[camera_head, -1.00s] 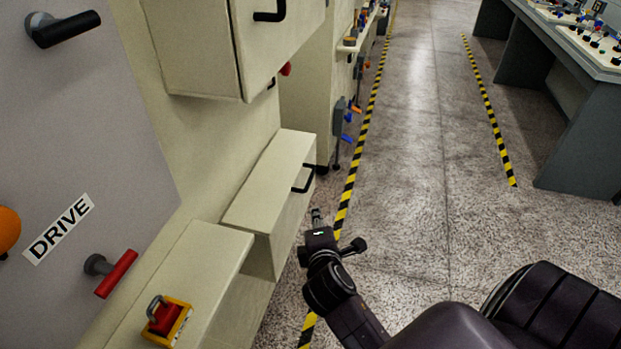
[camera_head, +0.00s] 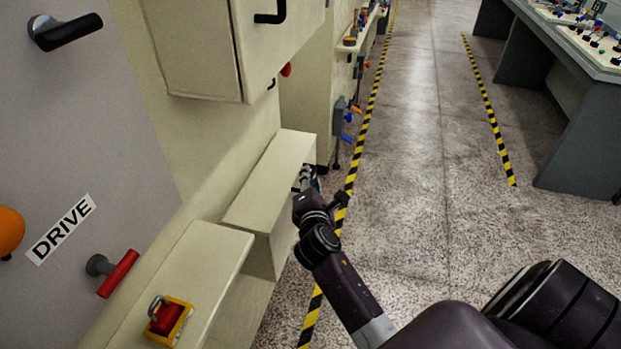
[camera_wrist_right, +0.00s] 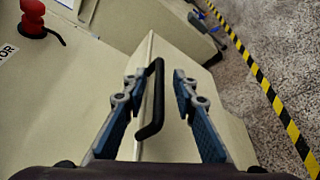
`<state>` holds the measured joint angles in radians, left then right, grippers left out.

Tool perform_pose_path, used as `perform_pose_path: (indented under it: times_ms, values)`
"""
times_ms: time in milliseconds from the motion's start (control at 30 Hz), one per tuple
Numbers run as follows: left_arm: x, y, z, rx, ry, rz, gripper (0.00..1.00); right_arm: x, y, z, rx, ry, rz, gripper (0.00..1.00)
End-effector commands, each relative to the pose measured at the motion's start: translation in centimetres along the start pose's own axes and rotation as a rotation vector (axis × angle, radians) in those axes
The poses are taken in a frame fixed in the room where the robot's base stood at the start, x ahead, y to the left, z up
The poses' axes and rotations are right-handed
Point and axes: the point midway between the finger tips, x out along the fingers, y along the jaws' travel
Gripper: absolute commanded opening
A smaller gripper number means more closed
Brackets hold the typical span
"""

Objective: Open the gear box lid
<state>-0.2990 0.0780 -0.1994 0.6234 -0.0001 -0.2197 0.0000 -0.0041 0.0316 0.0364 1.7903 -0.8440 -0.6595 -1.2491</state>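A low beige box (camera_head: 268,185) with a flat top juts from the machine in the head view. I take it as the gear box, but no label on it is readable. Its black bar handle (camera_wrist_right: 152,105) is on the front face, seen in the right wrist view. My right gripper (camera_head: 308,178) is at that face in the head view and hides most of the handle there. In the right wrist view my gripper (camera_wrist_right: 157,82) is open, with the handle between its two blue-padded fingers, no clear contact. The lid looks closed. My left gripper is out of view.
An upper beige cabinet (camera_head: 205,50) with a black handle hangs above the box. The floor (camera_head: 420,170) to the right is clear.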

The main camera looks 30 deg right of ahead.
Motion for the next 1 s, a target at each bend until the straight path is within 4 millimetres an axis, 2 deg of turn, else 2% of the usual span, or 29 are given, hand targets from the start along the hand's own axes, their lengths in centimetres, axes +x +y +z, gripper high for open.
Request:
perform_pose_path:
  times_ms: [300, 533, 1000]
  values:
    - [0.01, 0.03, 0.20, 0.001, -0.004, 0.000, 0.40, 0.25, 0.04, 0.01, 0.001, 0.000, 0.001, 0.25]
    - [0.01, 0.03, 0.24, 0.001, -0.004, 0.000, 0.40, 0.23, 0.02, 0.01, 0.001, 0.000, 0.000, 0.00]
    - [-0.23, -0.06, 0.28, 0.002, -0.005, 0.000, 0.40, 0.25, 0.17, 0.05, -0.003, 0.000, -0.002, 0.00]
